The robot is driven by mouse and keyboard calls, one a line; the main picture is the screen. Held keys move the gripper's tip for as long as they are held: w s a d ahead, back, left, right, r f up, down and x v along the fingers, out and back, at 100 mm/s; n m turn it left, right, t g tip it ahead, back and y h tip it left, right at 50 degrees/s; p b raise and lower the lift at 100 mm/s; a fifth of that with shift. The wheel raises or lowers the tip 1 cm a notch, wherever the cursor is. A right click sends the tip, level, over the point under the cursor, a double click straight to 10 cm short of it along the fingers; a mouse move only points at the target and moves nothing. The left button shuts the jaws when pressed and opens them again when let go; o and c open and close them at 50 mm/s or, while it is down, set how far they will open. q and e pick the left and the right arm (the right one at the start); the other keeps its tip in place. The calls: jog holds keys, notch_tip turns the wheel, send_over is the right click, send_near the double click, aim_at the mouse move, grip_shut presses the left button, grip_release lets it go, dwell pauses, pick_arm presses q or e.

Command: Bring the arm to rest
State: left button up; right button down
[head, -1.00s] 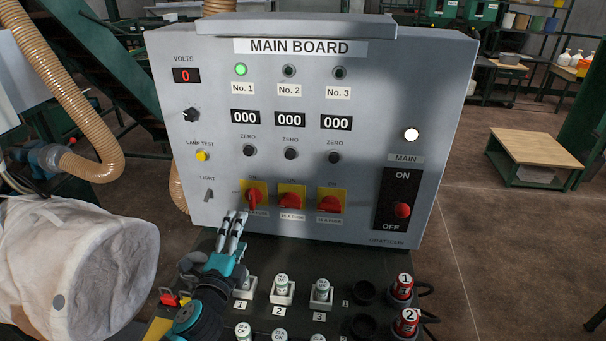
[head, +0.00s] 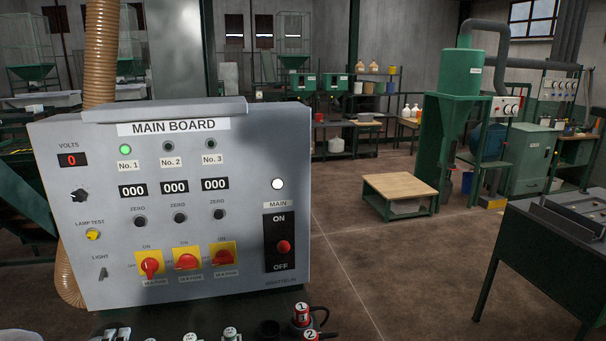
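The grey main board (head: 60,215) stands at the left of the head view. Its No. 1 lamp (head: 125,149) is lit green; the No. 2 and No. 3 lamps are dark. The No. 1 red rotary switch (head: 150,267) is turned upright, while the No. 2 (head: 187,262) and No. 3 (head: 223,257) switches lie sideways. My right gripper is out of view.
Fuse plugs and red numbered plugs (head: 302,315) stand below the board. A low wooden-topped table (head: 400,187) stands behind to the right, and a dark green workbench (head: 545,255) at the right edge. The floor between is open.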

pick_arm(q)
jog(key=s+d+f+n+g, duration=0.4)
jog(key=s+f+n+g, duration=0.4)
jog(key=s+f+n, duration=0.25)
jog(key=s+d+f+n+g+h, duration=0.1)
jog(key=s+d+f+g+h, duration=0.15)
jog(key=s+d, duration=0.35)
jog(key=s+d+f+n+g+h, duration=0.2)
jog(key=s+d+g, duration=0.2)
jog(key=s, duration=0.4)
notch_tip(320, 180, down, 26)
jog(key=f+b, duration=0.1)
jog(key=b, duration=0.1)
jog(key=s+a+f+g+b, duration=0.2)
jog(key=s+f, duration=1.6)
jog(key=f, duration=0.1)
jog(key=shift+a, duration=0.4)
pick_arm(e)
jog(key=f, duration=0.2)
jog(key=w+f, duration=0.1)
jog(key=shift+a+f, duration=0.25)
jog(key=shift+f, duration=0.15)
